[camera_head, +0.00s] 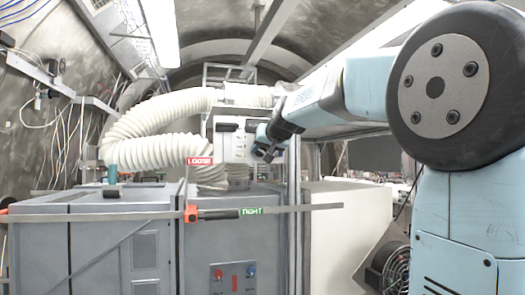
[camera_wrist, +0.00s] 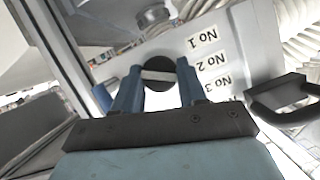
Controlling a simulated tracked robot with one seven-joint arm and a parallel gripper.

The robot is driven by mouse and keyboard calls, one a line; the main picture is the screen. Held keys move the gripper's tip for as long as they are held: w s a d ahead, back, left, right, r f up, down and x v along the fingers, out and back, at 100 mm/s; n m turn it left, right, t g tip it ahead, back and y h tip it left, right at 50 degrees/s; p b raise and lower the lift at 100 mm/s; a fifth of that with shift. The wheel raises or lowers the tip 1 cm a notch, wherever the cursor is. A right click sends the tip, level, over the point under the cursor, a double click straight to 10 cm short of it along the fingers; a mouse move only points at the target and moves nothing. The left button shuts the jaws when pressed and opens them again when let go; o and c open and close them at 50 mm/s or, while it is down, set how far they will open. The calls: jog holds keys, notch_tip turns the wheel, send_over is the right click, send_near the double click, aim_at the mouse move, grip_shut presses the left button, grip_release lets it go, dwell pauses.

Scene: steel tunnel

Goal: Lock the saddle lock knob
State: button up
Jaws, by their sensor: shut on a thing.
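A dark round knob (camera_wrist: 157,84) with a pale bar across its face shows in the wrist view, beside the labels No 1, No 2 and No 3 on a light panel. I take it to be the saddle lock knob. My gripper (camera_wrist: 158,76) has its two blue fingers on either side of the knob and is shut on it. In the head view my gripper (camera_head: 264,151) is at the right side of the light panel (camera_head: 231,149). The knob cannot be made out there.
A black handle (camera_wrist: 283,97) stands out to the right in the wrist view. In the head view a grey cabinet (camera_head: 95,235) carries a long bar (camera_head: 300,208), an orange clamp (camera_head: 191,213), and red LOOSE and green TIGHT labels. A white ribbed hose (camera_head: 145,150) curves behind.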

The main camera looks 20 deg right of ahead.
jog(key=shift+n+h, duration=0.3)
jog(key=shift+n, duration=0.2)
jog(key=o, duration=1.1)
jog(key=shift+c, duration=0.2)
jog(key=v, duration=1.3)
jog(key=shift+s+r, duration=0.2)
jog(key=shift+s, duration=0.2)
